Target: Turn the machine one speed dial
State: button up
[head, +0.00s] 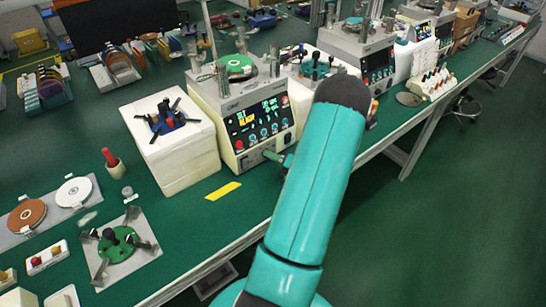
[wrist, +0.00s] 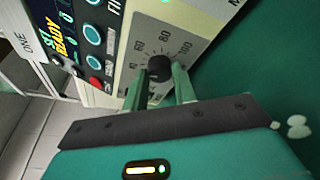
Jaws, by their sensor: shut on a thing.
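Machine one (head: 242,114) is the white lapping machine in the middle of the head view, with a lit panel and a green plate on top. In the wrist view its label "ONE" (wrist: 30,41) and "READY" display (wrist: 66,40) show at the left. The speed dial (wrist: 159,68) is a black knob on a pale scale plate marked with numbers such as 60, 80 and 100. My gripper (wrist: 160,82) has its two green fingers shut on the knob, one on each side. In the head view my arm partly hides the gripper (head: 279,157), and the dial is hidden.
A white block (head: 172,150) with a blue fixture on top stands left of machine one. A yellow strip (head: 223,191) lies on the green bench in front. Another machine (head: 358,55) stands behind to the right. The bench edge and open floor lie at the right.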

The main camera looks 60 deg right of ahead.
jog(key=shift+m, duration=0.5)
jog(key=o, duration=1)
jog(key=v, duration=1.3)
jog(key=shift+s+f, duration=0.1)
jog(key=shift+s, duration=0.3)
